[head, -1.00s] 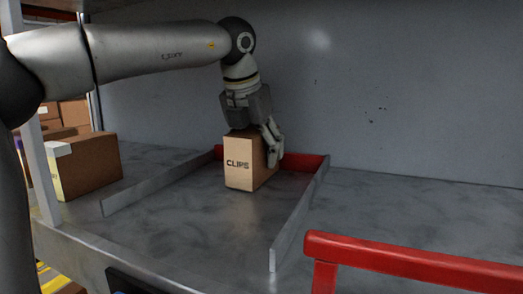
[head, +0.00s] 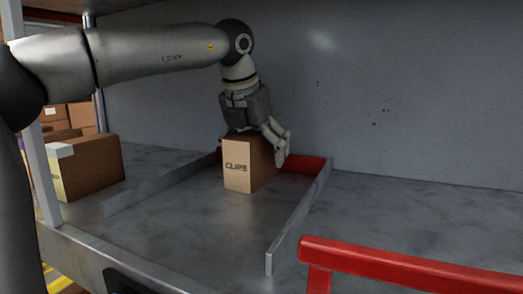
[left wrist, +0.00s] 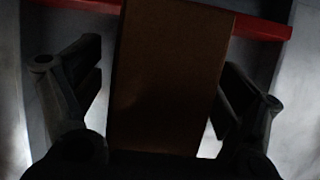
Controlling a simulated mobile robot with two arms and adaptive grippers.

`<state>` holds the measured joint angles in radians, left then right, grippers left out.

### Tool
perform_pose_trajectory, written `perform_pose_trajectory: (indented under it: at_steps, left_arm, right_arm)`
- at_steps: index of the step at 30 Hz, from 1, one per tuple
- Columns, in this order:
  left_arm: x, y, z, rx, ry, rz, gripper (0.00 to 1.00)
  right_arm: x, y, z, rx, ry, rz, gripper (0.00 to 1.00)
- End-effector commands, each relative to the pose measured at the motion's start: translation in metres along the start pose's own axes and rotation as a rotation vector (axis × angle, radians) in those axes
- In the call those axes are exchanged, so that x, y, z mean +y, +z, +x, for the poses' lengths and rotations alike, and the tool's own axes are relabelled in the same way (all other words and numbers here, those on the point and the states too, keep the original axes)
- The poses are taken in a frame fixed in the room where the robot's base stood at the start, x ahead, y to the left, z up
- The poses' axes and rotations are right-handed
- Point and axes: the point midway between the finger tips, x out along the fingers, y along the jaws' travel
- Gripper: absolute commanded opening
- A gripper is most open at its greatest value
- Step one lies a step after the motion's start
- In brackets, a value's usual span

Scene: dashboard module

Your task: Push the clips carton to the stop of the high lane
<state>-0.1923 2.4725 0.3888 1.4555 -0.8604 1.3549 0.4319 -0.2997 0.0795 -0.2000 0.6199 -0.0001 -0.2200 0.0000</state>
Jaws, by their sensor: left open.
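The clips carton (head: 238,165), a tan box marked CLIPS, stands upright in the lane between two low grey rails, near the lane's back. The red stop (head: 305,165) crosses the back of the lane. My left gripper (head: 278,146) is at the carton's top and right side, with its fingers pointing down. In the left wrist view the carton (left wrist: 168,75) lies between the two spread fingers, with dark gaps on both sides, and the red stop (left wrist: 262,27) shows just beyond it. Whether carton and stop touch is hidden. My right gripper is not in view.
The right rail (head: 300,215) and left rail (head: 150,188) bound the lane. A brown carton (head: 92,167) stands left of the lane. A red bar (head: 410,262) is at the front right. The lane's front floor is clear.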

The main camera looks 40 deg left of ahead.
Motion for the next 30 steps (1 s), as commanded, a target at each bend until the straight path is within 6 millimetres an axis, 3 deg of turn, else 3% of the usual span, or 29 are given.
perform_pose_trajectory:
  at_steps: [5, 21, 30]
  left_arm:
    - [0.001, -0.001, -0.004, 0.002, -0.003, -0.004, 0.91]
    - [-0.015, -0.005, -0.081, -0.007, 0.007, 0.003, 0.91]
    - [-0.016, -0.006, -0.089, -0.006, 0.010, 0.004, 0.91]
  right_arm:
    - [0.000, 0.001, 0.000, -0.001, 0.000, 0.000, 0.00]
    - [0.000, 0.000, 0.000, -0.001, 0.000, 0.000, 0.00]
    - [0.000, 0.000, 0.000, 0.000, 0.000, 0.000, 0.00]
